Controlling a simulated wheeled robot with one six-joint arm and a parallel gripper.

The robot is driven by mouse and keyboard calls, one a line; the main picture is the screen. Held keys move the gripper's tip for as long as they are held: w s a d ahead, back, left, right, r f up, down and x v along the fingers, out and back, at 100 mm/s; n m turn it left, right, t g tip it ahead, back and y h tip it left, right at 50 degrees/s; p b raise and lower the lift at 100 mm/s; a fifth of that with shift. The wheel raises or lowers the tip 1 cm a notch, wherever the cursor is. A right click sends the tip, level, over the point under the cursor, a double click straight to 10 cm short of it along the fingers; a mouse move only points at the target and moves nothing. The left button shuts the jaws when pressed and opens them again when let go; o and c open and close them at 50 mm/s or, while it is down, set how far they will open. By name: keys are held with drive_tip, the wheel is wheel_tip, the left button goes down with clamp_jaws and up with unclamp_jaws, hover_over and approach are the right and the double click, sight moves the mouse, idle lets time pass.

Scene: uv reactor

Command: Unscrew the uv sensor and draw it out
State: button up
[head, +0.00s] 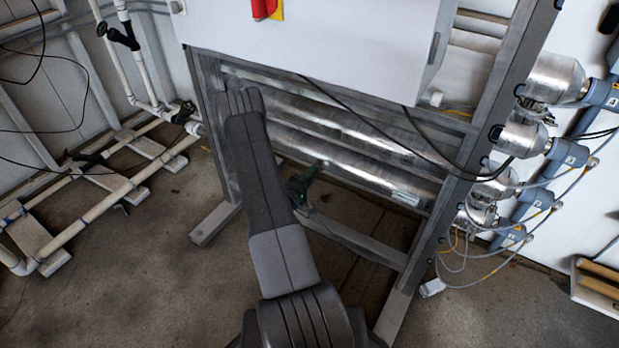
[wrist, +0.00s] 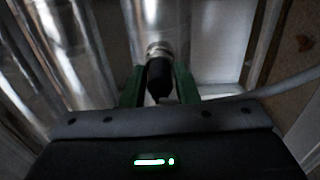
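The uv sensor (wrist: 159,76) shows in the wrist view as a black body with a metal collar at its far end, against a shiny steel tube (wrist: 200,25). My gripper (wrist: 159,84) has its two green fingers on either side of the black body. The fingers lie very close to it; I cannot tell whether they touch it. In the head view my gripper (head: 304,183) is small and dark green, beside the lower steel tube (head: 355,160) under the white cabinet. The sensor cannot be made out there.
A grey metal frame (head: 470,150) surrounds the steel tubes, with a white cabinet (head: 320,45) above. Black cables (head: 385,130) hang across the tubes. Capped tube ends with cables (head: 530,140) stand at right. White pipework (head: 100,205) lies at left. The floor in front is clear.

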clamp_jaws()
drive_tip(key=n, duration=0.5)
drive_tip(key=shift+n, duration=0.3)
drive_tip(key=n, duration=0.4)
drive_tip(key=shift+n+p, duration=0.3)
drive_tip(key=shift+n, duration=0.1)
drive_tip(key=o, duration=0.5)
unclamp_jaws()
